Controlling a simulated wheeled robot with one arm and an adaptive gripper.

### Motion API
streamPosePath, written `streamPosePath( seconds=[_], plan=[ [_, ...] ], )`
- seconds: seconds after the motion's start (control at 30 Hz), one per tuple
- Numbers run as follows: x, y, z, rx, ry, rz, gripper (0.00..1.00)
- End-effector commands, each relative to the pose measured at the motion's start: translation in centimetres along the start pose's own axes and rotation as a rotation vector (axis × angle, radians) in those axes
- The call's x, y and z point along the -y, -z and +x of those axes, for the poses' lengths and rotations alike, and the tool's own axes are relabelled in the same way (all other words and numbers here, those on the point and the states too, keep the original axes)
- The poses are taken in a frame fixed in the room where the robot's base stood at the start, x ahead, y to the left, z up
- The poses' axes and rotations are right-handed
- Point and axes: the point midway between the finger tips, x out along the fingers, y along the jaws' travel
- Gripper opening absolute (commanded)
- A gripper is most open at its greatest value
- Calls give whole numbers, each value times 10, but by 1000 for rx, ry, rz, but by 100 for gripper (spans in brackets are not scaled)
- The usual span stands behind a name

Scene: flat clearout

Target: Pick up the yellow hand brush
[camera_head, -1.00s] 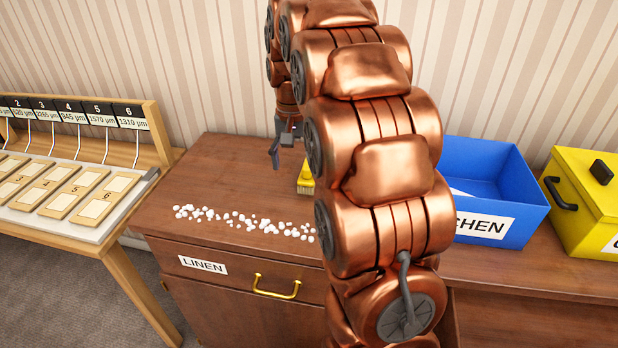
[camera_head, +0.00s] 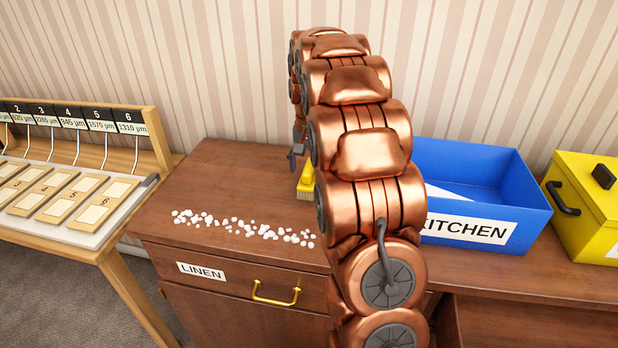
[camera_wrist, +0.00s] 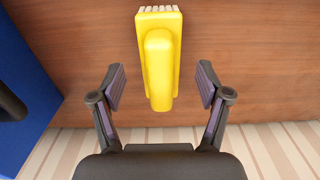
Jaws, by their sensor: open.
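The yellow hand brush (camera_wrist: 159,60) lies on the brown wooden cabinet top, its white bristles pointing to the top of the wrist view. In the head view only a part of the brush (camera_head: 306,182) shows beside my copper arm, which hides the rest. My gripper (camera_wrist: 160,88) is open and empty. In the wrist view its two fingers stand on either side of the brush's near end, with a gap on each side. In the head view one finger of the gripper (camera_head: 292,160) shows just left of the brush.
White crumbs (camera_head: 240,226) lie scattered across the cabinet top (camera_head: 220,180). A blue KITCHEN bin (camera_head: 470,235) stands right of my arm, with a yellow box (camera_head: 588,210) beyond it. A sample rack (camera_head: 75,195) stands at the left. The striped wall is close behind.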

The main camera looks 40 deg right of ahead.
Motion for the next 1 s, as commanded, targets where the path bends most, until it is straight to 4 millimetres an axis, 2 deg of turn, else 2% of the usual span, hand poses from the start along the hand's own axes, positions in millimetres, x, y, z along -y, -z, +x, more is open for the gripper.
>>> streamPosePath(
  seconds=[0.3,0.53,1.0],
  plan=[
    [0,3,40,2,0,0,76],
    [0,3,42,1,1,0,76],
    [0,3,42,0,1,0,28]
  ],
)
